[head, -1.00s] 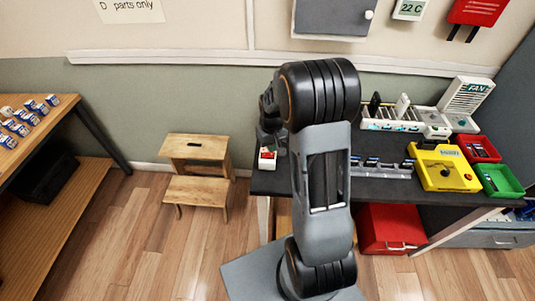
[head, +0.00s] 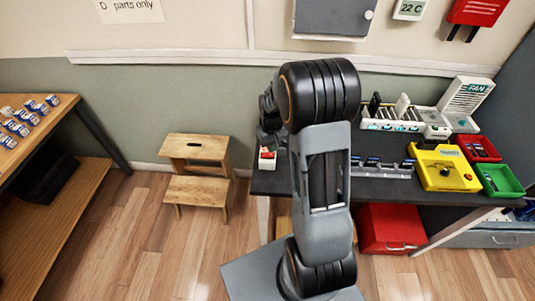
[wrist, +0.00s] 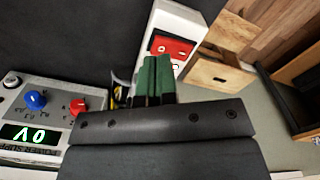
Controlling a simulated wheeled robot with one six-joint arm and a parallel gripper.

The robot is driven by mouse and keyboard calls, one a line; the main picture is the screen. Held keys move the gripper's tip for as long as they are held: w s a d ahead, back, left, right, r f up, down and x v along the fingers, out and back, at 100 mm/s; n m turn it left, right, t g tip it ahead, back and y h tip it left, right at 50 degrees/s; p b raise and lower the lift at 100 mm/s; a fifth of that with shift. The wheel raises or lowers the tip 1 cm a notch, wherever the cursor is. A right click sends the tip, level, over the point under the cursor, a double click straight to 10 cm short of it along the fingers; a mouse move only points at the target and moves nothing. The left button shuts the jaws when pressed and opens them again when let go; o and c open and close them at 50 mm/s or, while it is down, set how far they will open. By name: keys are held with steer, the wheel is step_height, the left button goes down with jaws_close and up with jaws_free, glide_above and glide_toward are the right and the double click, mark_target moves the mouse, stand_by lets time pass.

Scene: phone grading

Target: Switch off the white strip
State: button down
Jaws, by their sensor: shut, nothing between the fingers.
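The white strip (wrist: 180,28) lies on the dark bench in the wrist view, with a red rocker switch (wrist: 172,47) in its face. Its end also shows in the head view (head: 267,164) at the bench's left edge, partly hidden by my arm. My gripper (wrist: 157,62) is shut and empty, its green fingers close together. The fingertips overlap the near side of the red switch in the wrist view. I cannot tell whether they touch it, or which way the rocker is tipped.
A grey power unit (wrist: 48,112) with blue and red knobs and a lit green display stands beside my gripper. A wooden step stool (head: 197,172) is on the floor left of the bench. A yellow box (head: 443,168) and red and green bins sit on the right.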

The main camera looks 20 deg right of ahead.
steer(key=shift+f, duration=0.25)
steer(key=shift+f+b, duration=1.05)
steer(key=shift+f, duration=0.1)
steer(key=shift+s+f, duration=0.25)
steer(key=shift+r, duration=0.1)
steer(key=shift+w+r+p, duration=0.15)
steer(key=shift+r+p, duration=0.3)
steer(key=shift+r, duration=0.05)
steer(key=shift+r+p, duration=2.05)
steer(key=shift+r, duration=1.05)
